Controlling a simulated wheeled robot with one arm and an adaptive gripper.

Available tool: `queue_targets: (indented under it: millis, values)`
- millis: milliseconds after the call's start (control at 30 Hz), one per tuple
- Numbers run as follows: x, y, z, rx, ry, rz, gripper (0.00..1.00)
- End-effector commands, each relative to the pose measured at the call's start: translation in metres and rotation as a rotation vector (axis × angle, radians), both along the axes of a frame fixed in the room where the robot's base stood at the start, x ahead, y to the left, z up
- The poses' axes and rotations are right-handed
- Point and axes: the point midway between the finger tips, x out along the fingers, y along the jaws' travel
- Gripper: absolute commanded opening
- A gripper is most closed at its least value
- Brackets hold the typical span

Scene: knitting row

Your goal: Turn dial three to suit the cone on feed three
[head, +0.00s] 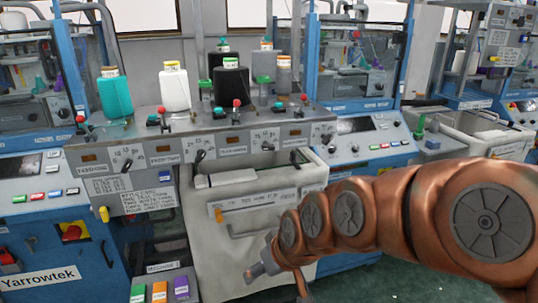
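A sloped grey panel (225,128) carries a row of black dials with numbers around them. They are a leftmost dial (127,165), a second dial (198,157), a third dial from the left (268,146) and a rightmost dial (326,139). Their settings are too small to read. Behind them stand a teal cone (115,96), a white cone (174,88) and a black cone (231,84), which is third from the left in front. My gripper (263,265) seems to be the grey part at the arm's lower left end, below the panel.
Red and teal knobs stand along the panel's back edge. A placard (145,201) with writing hangs below left. A pale bin-like cover (245,210) juts out under the panel. Blue knitting machines flank both sides. My copper arm covers the lower right.

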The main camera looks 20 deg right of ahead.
Motion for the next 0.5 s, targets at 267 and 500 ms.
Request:
queue_targets:
  millis: [267, 500]
  values:
    - [0.111, 0.004, 0.032, 0.111, -0.386, -0.032, 0.67]
    - [0.186, -0.029, 0.077, 0.163, -0.719, -0.151, 0.67]
